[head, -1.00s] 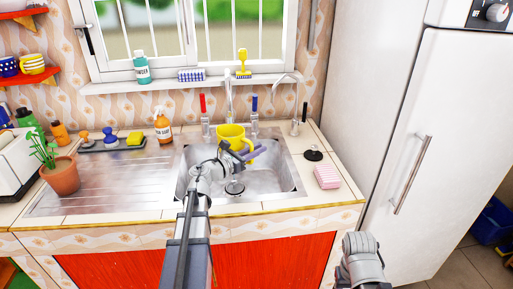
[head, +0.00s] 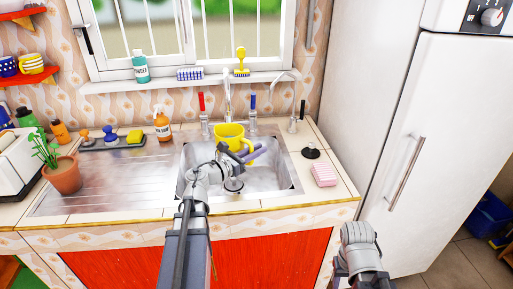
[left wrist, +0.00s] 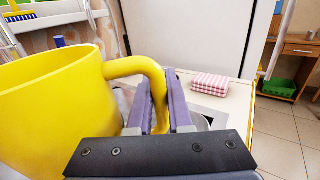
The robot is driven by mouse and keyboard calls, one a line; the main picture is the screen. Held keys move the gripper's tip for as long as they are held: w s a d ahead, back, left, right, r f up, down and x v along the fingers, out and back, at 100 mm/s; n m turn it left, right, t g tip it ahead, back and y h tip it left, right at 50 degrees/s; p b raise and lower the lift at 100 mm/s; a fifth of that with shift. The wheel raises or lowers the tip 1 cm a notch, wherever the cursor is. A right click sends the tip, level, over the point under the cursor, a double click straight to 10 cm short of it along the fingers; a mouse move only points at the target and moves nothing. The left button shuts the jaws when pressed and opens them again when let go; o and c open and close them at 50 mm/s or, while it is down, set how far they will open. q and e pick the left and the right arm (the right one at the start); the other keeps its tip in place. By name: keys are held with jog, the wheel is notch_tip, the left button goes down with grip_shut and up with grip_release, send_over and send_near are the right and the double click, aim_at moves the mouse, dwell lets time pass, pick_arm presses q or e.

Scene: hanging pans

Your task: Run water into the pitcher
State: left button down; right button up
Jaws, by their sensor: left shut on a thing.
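The yellow pitcher (head: 226,131) hangs upright over the sink (head: 197,160), in front of the tap (head: 228,92). It fills the left of the left wrist view (left wrist: 55,110). My left gripper (head: 256,152) is shut on its handle, with a purple finger on each side in the left wrist view (left wrist: 158,92). The red tap handle (head: 202,102) stands left of the spout and the blue tap handle (head: 252,102) right of it. I see no water stream, and the pitcher's inside is too small to read. My right arm shows at the lower right, but its fingers are not visible.
A pink checked cloth (head: 323,175) and a black stopper (head: 311,152) lie right of the sink. A soap bottle (head: 162,127), a yellow sponge (head: 135,136) and a potted plant (head: 62,174) stand left. The drainboard (head: 110,180) is clear. A white fridge (head: 395,130) stands right.

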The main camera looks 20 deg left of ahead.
pick_arm(q)
jog(key=shift+s+d+r+p, duration=0.35)
jog(key=shift+s+r+p, duration=0.1)
jog(key=shift+s, duration=0.2)
jog(key=shift+s+d+r+p, duration=0.35)
jog(key=shift+s+r, duration=0.1)
jog(key=shift+s, duration=0.15)
jog(key=shift+s+d+r+p, duration=0.35)
jog(key=shift+s+r, duration=0.1)
jog(key=shift+s, duration=0.2)
pick_arm(e)
jog(key=shift+r, duration=1.3)
jog(key=shift+c, duration=0.3)
